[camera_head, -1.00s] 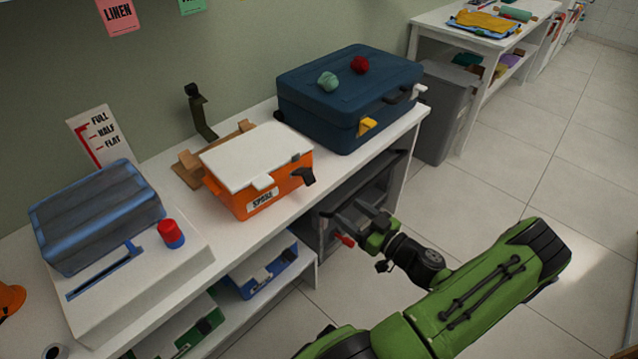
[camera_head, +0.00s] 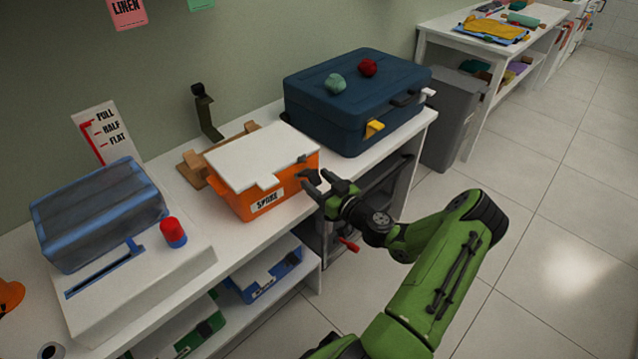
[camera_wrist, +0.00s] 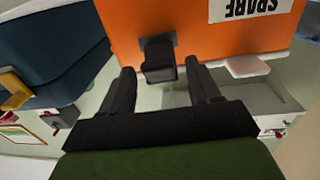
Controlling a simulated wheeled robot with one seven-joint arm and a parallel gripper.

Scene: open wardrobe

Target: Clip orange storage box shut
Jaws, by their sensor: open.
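The orange storage box (camera_head: 279,187) with a white lid (camera_head: 262,155) and a label reading SPARE stands on the white bench. The lid lies over its top. A dark latch (camera_head: 310,175) sticks out from its right front end; in the wrist view the same black latch (camera_wrist: 159,60) shows against the orange wall. My gripper (camera_head: 315,183) is open at that end of the box. In the wrist view its two black fingers (camera_wrist: 163,84) stand on either side of the latch, apart from each other. I cannot tell whether either finger touches it.
A dark blue case (camera_head: 352,100) with a yellow latch stands right behind the box. A white machine (camera_head: 140,280) with a blue-grey cover and red button stands to the left. The white bench edge (camera_head: 235,262) runs below, with bins on a lower shelf. Floor at right is clear.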

